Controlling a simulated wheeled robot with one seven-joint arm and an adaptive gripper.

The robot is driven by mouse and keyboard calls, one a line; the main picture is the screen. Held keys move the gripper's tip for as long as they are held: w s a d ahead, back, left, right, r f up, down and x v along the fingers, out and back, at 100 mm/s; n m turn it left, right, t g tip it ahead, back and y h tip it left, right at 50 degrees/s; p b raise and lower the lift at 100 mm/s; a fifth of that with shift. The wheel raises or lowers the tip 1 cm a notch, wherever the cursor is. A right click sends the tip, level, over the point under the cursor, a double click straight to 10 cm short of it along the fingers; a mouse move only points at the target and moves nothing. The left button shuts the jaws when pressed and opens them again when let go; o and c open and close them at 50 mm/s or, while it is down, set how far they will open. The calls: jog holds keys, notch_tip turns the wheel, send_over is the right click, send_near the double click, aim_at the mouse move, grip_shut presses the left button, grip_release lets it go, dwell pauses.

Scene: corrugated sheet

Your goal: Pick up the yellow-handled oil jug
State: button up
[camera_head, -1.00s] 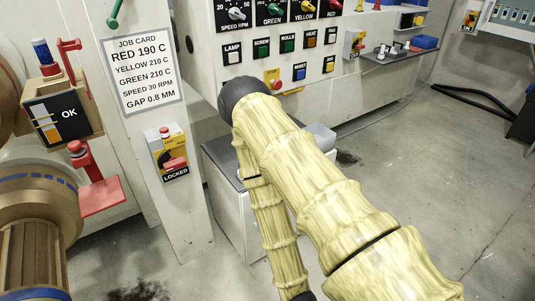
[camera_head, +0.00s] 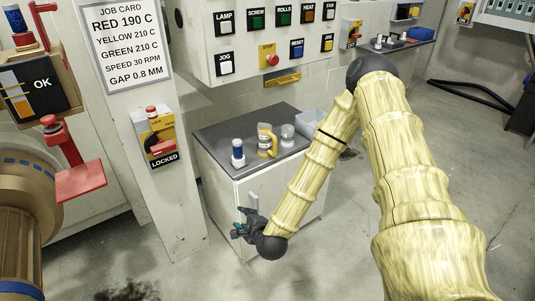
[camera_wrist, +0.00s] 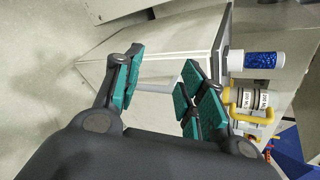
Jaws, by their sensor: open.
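The yellow-handled oil jug (camera_head: 265,141) stands upright on the dark top of the small cabinet (camera_head: 234,127), between a blue-and-white bottle and a clear container. In the wrist view the jug (camera_wrist: 250,99) lies sideways in the picture, at the right, with its yellow handle partly behind a finger. My gripper (camera_head: 243,223) is in front of the cabinet and below its top, apart from the jug.
The blue-and-white bottle (camera_head: 238,153) stands left of the jug, and the clear container (camera_head: 287,135) stands right of it. A grey bin (camera_head: 312,122) sits at the cabinet's right end. A yellow handle (camera_head: 283,79) and control panel are above.

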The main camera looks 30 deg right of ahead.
jog(key=w+d+r+m+t+h+b, duration=0.35)
jog(key=w+d+r+m, duration=0.2)
jog(key=d+m, duration=0.3)
jog(key=m+h+b, duration=0.2)
jog(key=m+h, duration=0.3)
jog(key=m, duration=0.3)
send_near(275, 149)
jog(key=x, duration=0.5)
jog(key=shift+d+r, duration=0.1)
jog(key=shift+d, duration=0.1)
jog(key=shift+x, duration=2.9)
jog(key=shift+a, duration=0.1)
jog(key=shift+c, duration=0.2)
jog(key=shift+w, duration=0.1)
grip_shut()
